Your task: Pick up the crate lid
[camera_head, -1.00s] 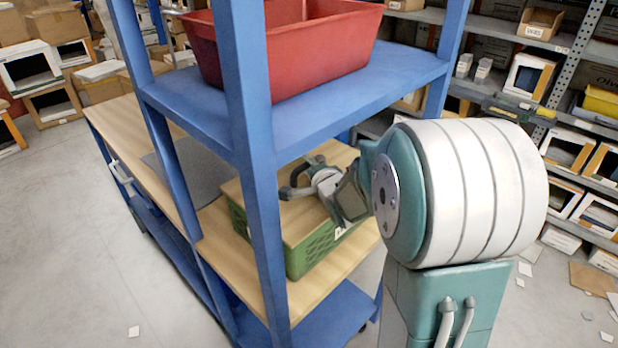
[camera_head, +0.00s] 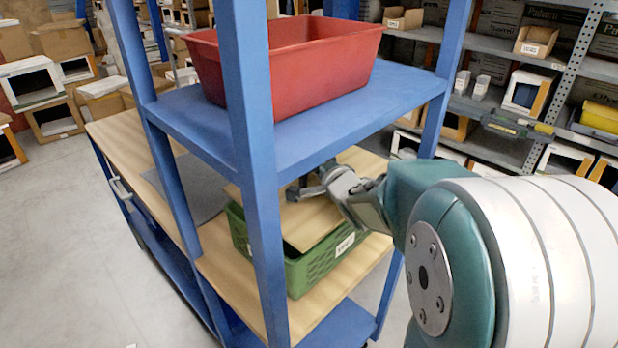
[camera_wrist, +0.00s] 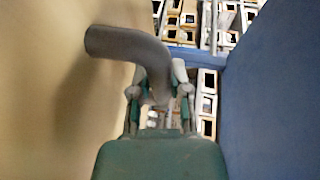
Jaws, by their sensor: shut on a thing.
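The crate lid (camera_head: 312,222) is a flat tan wooden panel over the green crate (camera_head: 325,262) on the lower wooden shelf. It appears raised and tilted, partly clear of the crate's rim. My gripper (camera_head: 303,190) is at the lid's top, shut on its grey handle; the blue upright and upper shelf hide part of the lid. In the wrist view the curved grey handle (camera_wrist: 125,45) sits at my gripper (camera_wrist: 160,95), with the lid's tan face (camera_wrist: 45,100) filling the left side.
A blue rack upright (camera_head: 252,150) stands in front, and a blue upper shelf (camera_head: 375,95) with a red bin (camera_head: 300,65) is above my gripper. A wooden workbench (camera_head: 125,135) with a grey mat (camera_head: 197,185) is at left. Clear floor lies front left.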

